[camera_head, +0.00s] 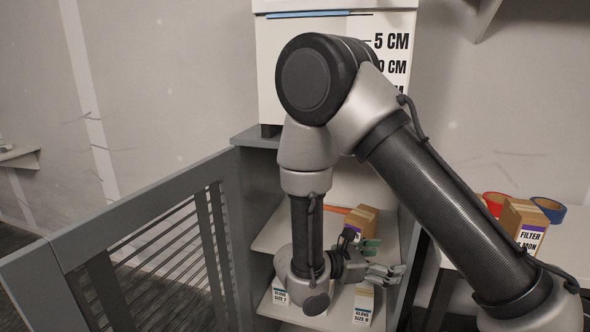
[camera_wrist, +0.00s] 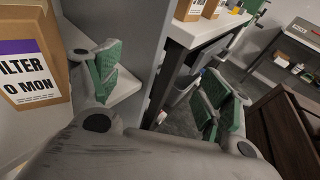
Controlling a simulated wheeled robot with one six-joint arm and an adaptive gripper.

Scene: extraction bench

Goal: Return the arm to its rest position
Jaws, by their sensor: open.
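My gripper (camera_head: 382,260) is at the front of a grey open cabinet (camera_head: 262,140), low in the head view. Its green-padded fingers stand apart with nothing between them; the wrist view shows the open gripper too (camera_wrist: 162,88). A brown box (camera_head: 362,221) stands on the cabinet's upper shelf (camera_head: 275,238), just behind the gripper. In the wrist view a box with a purple-banded "FILTER" label (camera_wrist: 30,75) is close beside the left finger, apart from it. My arm bends up high and hides much of the cabinet.
A slatted door (camera_head: 130,235) stands open at the left. Boxes labelled "GLOVE" (camera_head: 363,305) stand on the lower shelf. At the right, a table (camera_head: 455,262) holds another filter box (camera_head: 522,222) and a blue tape roll (camera_head: 549,209). A white unit (camera_head: 275,60) tops the cabinet.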

